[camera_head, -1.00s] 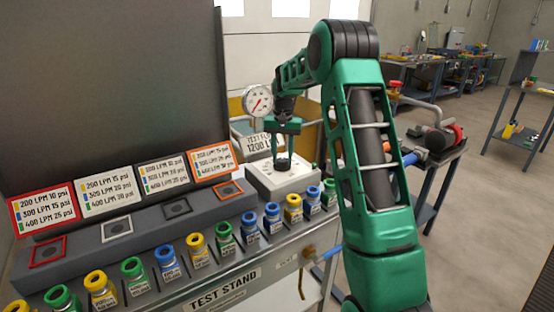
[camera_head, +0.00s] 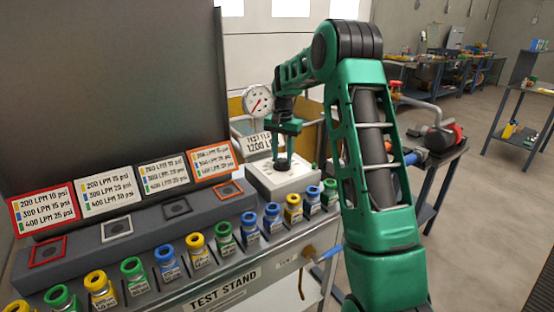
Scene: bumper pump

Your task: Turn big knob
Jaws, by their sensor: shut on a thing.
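The big knob (camera_head: 282,166) is black and round and sits on top of a light box (camera_head: 290,183) at the right end of the test stand. My green gripper (camera_head: 283,154) points down from above, with its fingers at the sides of the knob, shut on it. The fingers partly cover the knob, so its pointer direction is hard to tell. A round white gauge (camera_head: 258,100) with a red needle stands behind the box, left of my gripper.
A row of yellow, green and blue fittings (camera_head: 197,246) lines the front of the test stand (camera_head: 222,290). Colored label cards (camera_head: 107,192) stand behind it against a dark panel (camera_head: 110,90). Open floor (camera_head: 480,220) and a side table (camera_head: 440,150) are on the right.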

